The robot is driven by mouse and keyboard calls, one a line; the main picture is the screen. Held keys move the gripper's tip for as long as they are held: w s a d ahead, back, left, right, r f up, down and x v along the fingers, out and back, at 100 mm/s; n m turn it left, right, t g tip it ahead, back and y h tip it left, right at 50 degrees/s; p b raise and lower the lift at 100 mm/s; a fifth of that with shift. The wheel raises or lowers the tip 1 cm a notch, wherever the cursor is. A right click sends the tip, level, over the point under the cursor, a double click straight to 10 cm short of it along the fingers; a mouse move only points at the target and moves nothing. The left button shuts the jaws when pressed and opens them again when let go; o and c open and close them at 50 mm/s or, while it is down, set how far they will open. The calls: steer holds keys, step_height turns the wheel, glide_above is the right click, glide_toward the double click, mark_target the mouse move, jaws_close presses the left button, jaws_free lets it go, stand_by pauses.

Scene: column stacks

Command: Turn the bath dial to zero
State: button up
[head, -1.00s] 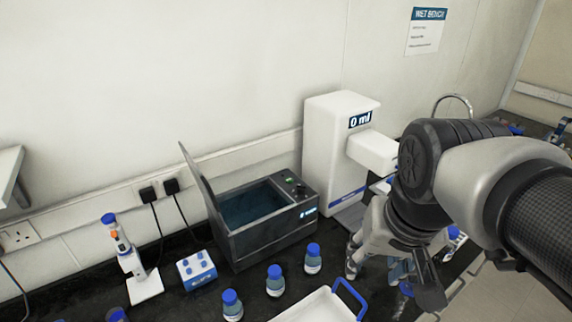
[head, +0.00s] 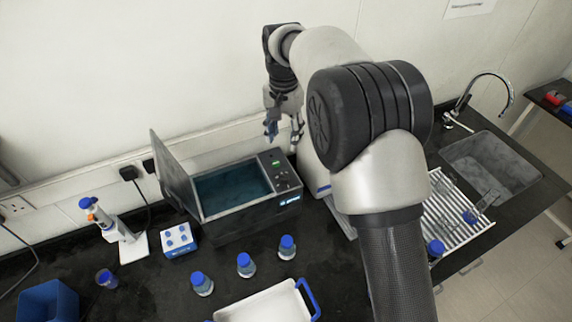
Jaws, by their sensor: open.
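The water bath (head: 240,226) stands on the black bench against the wall, with its lid (head: 172,170) raised on the left and dark blue-green water inside. Its control panel (head: 277,170) is on the right end, with a small green display and a dark dial (head: 282,184) below it. The dial's setting is too small to read. My gripper (head: 283,132) is open and empty, pointing down above and behind the panel, apart from the dial. My arm comes in from the lower right and hides part of the white dispenser.
Blue-capped bottles (head: 245,265) stand in front of the bath, near a white tray with a blue handle (head: 262,306). A blue-and-white block (head: 179,240) and a pipette stand (head: 131,246) are left. A draining rack (head: 458,213) and sink (head: 492,165) are right.

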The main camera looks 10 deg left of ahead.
mark_target(285, 174)
step_height(285, 174, down, 16)
steer(key=shift+f, duration=0.2)
steer(key=shift+d, duration=0.1)
steer(key=shift+c, duration=0.2)
jaws_close()
stand_by(0.4)
